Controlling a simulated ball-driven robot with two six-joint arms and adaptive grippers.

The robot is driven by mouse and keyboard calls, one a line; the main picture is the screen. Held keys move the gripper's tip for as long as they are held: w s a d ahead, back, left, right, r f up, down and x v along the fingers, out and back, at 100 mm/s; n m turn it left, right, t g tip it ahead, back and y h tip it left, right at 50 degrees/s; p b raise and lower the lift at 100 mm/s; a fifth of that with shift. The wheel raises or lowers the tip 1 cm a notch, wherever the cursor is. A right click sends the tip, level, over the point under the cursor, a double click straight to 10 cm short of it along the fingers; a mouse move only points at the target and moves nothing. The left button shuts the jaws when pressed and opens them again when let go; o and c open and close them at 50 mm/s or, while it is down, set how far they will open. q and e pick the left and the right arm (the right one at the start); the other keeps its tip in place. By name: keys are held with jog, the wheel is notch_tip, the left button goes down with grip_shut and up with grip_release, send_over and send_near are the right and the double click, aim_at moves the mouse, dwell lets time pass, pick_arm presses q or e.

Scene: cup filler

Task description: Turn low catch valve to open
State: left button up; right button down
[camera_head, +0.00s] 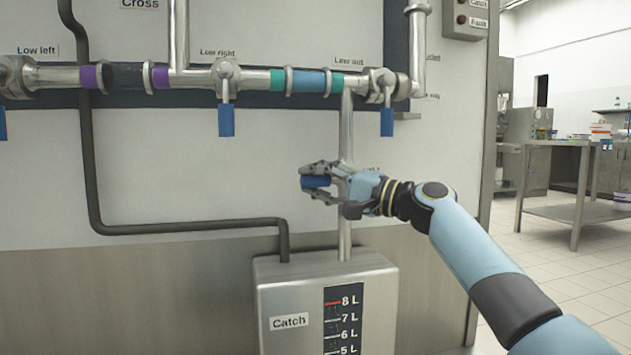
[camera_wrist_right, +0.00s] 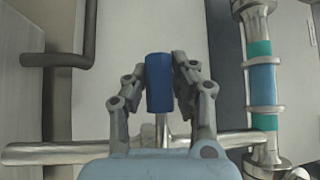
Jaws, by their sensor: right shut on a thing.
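The blue handle (camera_head: 315,182) of the low catch valve sticks out to the left, crosswise to the vertical pipe (camera_head: 345,135) above the catch tank (camera_head: 272,282). My right gripper (camera_head: 318,183) is shut on this handle, with its fingers above and below it. In the right wrist view the blue handle (camera_wrist_right: 159,85) stands between the two fingers, and its metal stem runs down to the pipe (camera_wrist_right: 60,153). The valve body and most of its label are hidden behind my gripper. My left gripper is not in view.
Two other blue valve handles hang down, at low right (camera_head: 226,121) and low out (camera_head: 387,122), above my gripper. A dark hose (camera_head: 190,226) runs to the tank at left. A bench (camera_head: 575,185) stands far right.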

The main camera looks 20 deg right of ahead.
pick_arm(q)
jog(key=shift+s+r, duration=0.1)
